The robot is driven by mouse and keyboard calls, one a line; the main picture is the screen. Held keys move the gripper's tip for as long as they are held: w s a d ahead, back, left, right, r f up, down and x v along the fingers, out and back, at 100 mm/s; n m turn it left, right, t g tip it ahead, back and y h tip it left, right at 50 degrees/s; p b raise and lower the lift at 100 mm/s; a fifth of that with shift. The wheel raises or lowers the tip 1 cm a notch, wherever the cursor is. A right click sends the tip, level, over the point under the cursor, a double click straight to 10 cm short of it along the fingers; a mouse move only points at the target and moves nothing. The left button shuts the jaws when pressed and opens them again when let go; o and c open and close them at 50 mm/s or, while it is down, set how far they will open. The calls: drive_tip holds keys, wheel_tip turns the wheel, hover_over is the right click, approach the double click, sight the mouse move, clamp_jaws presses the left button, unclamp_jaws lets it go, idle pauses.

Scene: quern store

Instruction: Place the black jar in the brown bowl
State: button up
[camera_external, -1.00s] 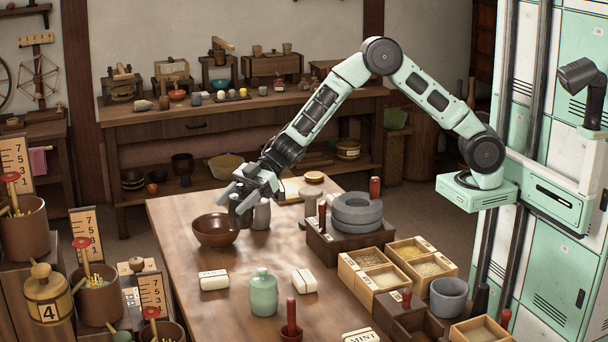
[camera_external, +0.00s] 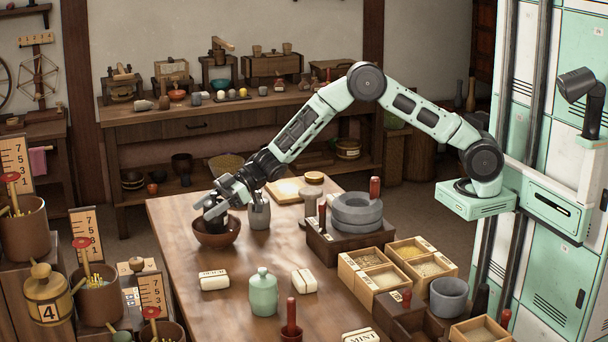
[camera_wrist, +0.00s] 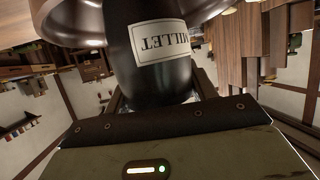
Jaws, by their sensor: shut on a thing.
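The brown bowl (camera_external: 229,239) stands on the far left part of the wooden table. My gripper (camera_external: 213,209) is over the bowl and shut on the black jar (camera_external: 213,212), which is partly hidden by the fingers and the bowl's rim. In the wrist view the black jar (camera_wrist: 155,65) fills the space between the fingers and shows a white label reading MILLET. The brown bowl (camera_wrist: 75,22) shows beside it in the wrist view. I cannot tell whether the jar touches the bowl's bottom.
A grey jar (camera_external: 260,215) stands close to the right of the bowl. A pale green lidded jar (camera_external: 263,292) and white labelled blocks (camera_external: 214,281) are nearer the front. Grey stone rings (camera_external: 357,212) and grain boxes (camera_external: 368,278) line the right side.

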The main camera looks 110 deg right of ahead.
drive_tip(key=shift+f, duration=1.4)
drive_tip(key=shift+f, duration=0.1)
drive_tip(key=o, duration=1.3)
drive_tip(key=shift+f, duration=0.1)
drive_tip(key=shift+o, duration=0.2)
drive_tip(key=shift+r, duration=0.2)
drive_tip(key=v, duration=1.2)
